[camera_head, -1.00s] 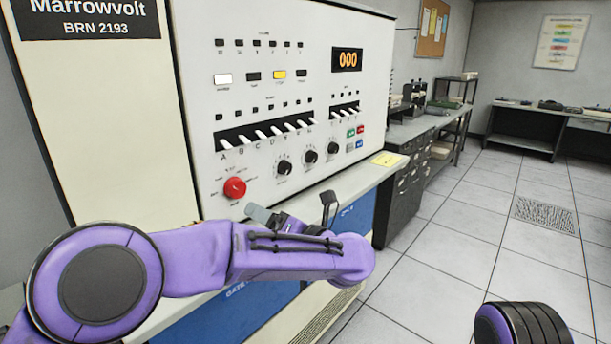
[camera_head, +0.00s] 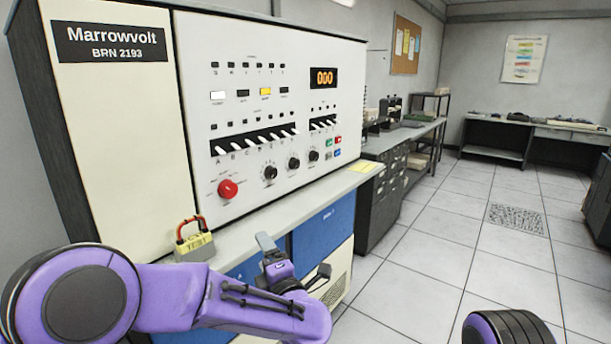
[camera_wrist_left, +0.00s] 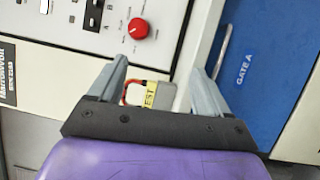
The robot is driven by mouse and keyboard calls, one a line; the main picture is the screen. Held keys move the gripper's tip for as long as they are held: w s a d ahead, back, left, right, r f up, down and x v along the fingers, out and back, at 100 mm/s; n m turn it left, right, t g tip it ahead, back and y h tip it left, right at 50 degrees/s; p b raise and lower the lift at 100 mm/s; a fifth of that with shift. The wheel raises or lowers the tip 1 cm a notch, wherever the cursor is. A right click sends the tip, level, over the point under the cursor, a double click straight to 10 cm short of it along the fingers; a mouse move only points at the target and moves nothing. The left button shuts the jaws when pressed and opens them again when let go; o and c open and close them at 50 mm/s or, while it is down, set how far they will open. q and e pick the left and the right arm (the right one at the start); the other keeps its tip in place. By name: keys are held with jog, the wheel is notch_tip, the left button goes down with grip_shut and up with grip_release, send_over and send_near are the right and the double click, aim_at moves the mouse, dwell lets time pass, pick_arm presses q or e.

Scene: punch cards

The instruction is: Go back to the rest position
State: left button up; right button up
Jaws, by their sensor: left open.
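My left gripper (camera_head: 294,258) is open and empty in front of the machine's ledge (camera_head: 275,213). Its two grey fingers stand wide apart in the left wrist view (camera_wrist_left: 158,66). My right gripper is not in view; only a dark and purple part of my right arm shows at the bottom right.
A yellow note (camera_head: 363,168) lies on the ledge. A side bench (camera_head: 405,137) stands to the right. The tiled floor (camera_head: 430,240) is clear around a floor grate (camera_head: 516,219).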

pick_arm(q)
jog(key=s+a+f+m+g+h, duration=0.25)
jog(key=s+f+m, duration=0.25)
jog(key=f, duration=0.5)
jog(key=s+a+f+m+g+h, duration=0.2)
jog(key=s+a+f+m, duration=0.3)
jog(key=f, duration=0.5)
jog(key=s+a+f+m+g+h, duration=0.2)
jog(key=s+f+m, duration=0.35)
jog(key=f, duration=0.45)
jog(key=s+a+f+g, duration=0.2)
jog(key=s+a+f, duration=0.1)
jog(key=s, duration=0.6)
jog(key=s+a+f+m+g+y, duration=0.1)
jog(key=s+a+f+g, duration=0.1)
jog(key=s+a, duration=0.3)
jog(key=s+a+f+g, duration=0.3)
jog(key=s+a+f, duration=0.1)
jog(key=s, duration=0.8)
jog(key=shift+s+m, duration=0.35)
